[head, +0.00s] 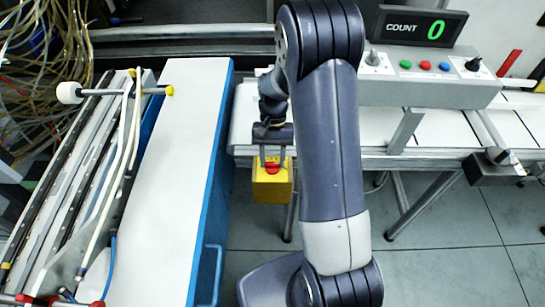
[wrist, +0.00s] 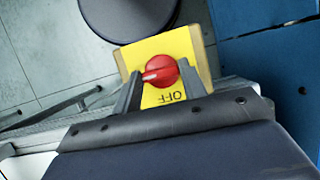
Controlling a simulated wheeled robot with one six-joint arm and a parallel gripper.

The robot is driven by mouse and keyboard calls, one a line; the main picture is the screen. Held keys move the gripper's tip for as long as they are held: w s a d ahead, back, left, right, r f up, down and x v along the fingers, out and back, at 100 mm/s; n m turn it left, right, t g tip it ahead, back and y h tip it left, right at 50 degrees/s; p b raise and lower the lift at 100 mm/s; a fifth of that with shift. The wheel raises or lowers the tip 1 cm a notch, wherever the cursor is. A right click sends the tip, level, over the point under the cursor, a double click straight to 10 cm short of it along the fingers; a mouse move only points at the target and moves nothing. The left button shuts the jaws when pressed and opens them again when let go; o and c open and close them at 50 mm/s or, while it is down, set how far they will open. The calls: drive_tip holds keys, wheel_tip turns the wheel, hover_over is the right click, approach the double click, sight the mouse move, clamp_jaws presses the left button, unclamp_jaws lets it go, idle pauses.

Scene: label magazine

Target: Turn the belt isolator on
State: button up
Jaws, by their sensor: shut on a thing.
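The belt isolator is a yellow box (head: 271,190) with a red rotary knob (head: 272,169), hanging at the near side of the conveyor. The wrist view shows its yellow face (wrist: 142,52) and the red knob (wrist: 161,69) close up. The word OFF reads upside down below the knob there. The knob's white mark points left and slightly down, not straight at OFF. An ON label is not visible. My gripper (head: 272,158) is shut on the red knob, with one finger on each side of it in the wrist view (wrist: 159,74).
A white-topped blue cabinet (head: 190,110) stands close left of the isolator. The conveyor (head: 243,122) runs behind it. A control box (head: 425,88) with buttons and a counter display (head: 420,27) reading 0 sits on the conveyor. Floor (head: 440,245) is open at right.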

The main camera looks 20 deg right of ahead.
drive_tip(key=o, duration=1)
drive_tip(key=v, duration=1)
drive_tip(key=shift+w+d+r, duration=0.1)
drive_tip(key=shift+w+r, duration=0.05)
drive_tip(key=shift+r, duration=0.2)
drive_tip(key=x, duration=1.1)
drive_tip(key=shift+r, duration=0.1)
